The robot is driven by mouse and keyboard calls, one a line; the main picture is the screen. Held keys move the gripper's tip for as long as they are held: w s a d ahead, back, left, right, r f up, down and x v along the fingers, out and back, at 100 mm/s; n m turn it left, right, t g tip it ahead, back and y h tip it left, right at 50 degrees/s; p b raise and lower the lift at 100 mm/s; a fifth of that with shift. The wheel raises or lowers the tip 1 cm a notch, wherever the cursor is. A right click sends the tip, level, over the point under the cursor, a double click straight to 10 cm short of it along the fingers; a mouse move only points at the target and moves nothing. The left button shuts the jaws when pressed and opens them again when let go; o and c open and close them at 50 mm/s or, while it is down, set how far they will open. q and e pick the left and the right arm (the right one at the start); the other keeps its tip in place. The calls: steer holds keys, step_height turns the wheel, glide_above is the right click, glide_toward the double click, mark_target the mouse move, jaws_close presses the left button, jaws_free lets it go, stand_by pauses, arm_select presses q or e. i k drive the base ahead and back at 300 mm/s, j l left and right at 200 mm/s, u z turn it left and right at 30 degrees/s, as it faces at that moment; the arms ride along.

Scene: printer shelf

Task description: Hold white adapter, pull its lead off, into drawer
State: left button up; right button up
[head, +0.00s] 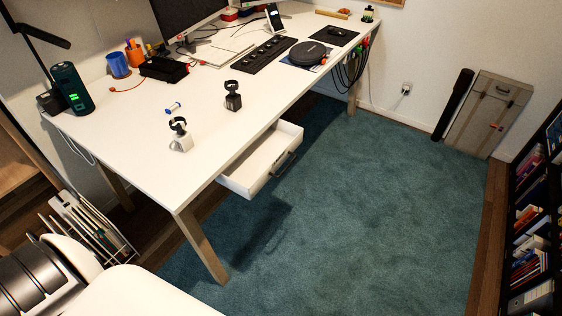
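The white adapter (181,144) stands on the desk near its front left edge. A black lead (178,124) rises from its top in a small loop. A similar dark adapter (233,103) with its own black lead stands behind it to the right. The white drawer (236,185) under the desk's front edge is pulled open, and the part of its inside that shows is empty. Neither of my grippers is in view.
The white desk (142,160) has clear room around the adapters. A small blue-and-white item (173,107) lies behind the white adapter. Teal carpet (370,200) is open in front.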

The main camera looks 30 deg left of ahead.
mark_target(184, 143)
steer(key=u, duration=1.65)
